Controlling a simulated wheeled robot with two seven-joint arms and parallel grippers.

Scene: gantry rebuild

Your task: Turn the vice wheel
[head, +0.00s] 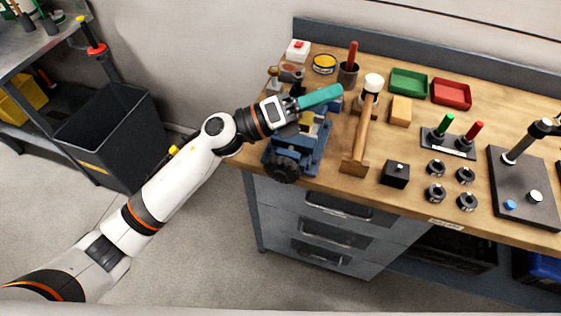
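The blue vice (316,150) sits at the left front corner of the wooden workbench. Its dark round wheel (282,168) faces forward at the bench's front edge. My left gripper (322,97) reaches in from the left and is above the back part of the vice, beyond the wheel and apart from it. A teal bar-shaped part extends from its front end; I cannot tell whether the gripper is open or shut. The arm and gripper hide part of the vice. My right gripper is not in view.
A black box (396,174), a tan block (401,111), and green (408,81) and red (451,94) trays are further right. Free floor and a dark bin (115,135) are left.

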